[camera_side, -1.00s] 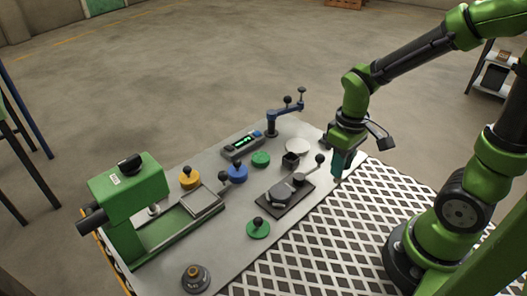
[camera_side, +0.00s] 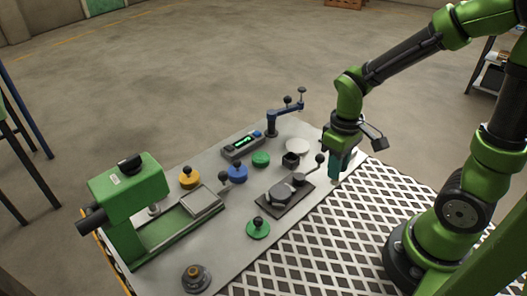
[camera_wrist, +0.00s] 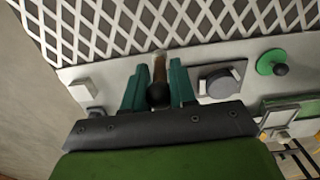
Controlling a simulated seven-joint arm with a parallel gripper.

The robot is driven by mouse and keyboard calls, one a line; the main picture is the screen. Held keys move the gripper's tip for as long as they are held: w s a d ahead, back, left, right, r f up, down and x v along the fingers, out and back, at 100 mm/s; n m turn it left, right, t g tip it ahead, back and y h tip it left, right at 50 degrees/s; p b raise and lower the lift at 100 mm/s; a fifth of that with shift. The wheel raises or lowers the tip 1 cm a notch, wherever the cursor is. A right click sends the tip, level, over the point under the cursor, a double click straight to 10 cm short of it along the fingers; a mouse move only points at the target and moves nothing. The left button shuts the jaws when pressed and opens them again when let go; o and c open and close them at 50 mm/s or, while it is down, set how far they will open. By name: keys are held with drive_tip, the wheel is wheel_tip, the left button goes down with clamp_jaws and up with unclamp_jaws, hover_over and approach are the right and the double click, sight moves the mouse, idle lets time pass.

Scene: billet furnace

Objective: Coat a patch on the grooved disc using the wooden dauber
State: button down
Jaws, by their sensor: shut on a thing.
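My gripper (camera_side: 335,176) points down above the right end of the grey table, close to the lattice panel. In the wrist view my gripper (camera_wrist: 158,88) has its two teal fingers shut on the wooden dauber (camera_wrist: 159,68). A dark round knob is between the fingers, and the pale brown shaft reaches toward the lattice. In the side view the fingers largely hide the dauber. A dark grey disc (camera_side: 280,193) sits on a black plate left of my gripper; it also shows in the wrist view (camera_wrist: 217,82). I cannot make out grooves on it.
A dark cup (camera_side: 291,160) and a white round piece (camera_side: 297,146) stand behind. A green knobbed disc (camera_side: 258,229) lies in front. A green machine (camera_side: 130,190) fills the left end.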

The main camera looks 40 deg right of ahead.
drive_tip(key=w+a+r, duration=0.2)
drive_tip(key=w, duration=0.9)
drive_tip(key=w+a+r, duration=0.2)
drive_tip(key=w, duration=0.9)
drive_tip(key=shift+d+f, duration=0.15)
drive_tip(key=shift+f, duration=2.7)
drive_tip(key=shift+f, duration=0.6)
wheel_tip(320, 180, up, 7)
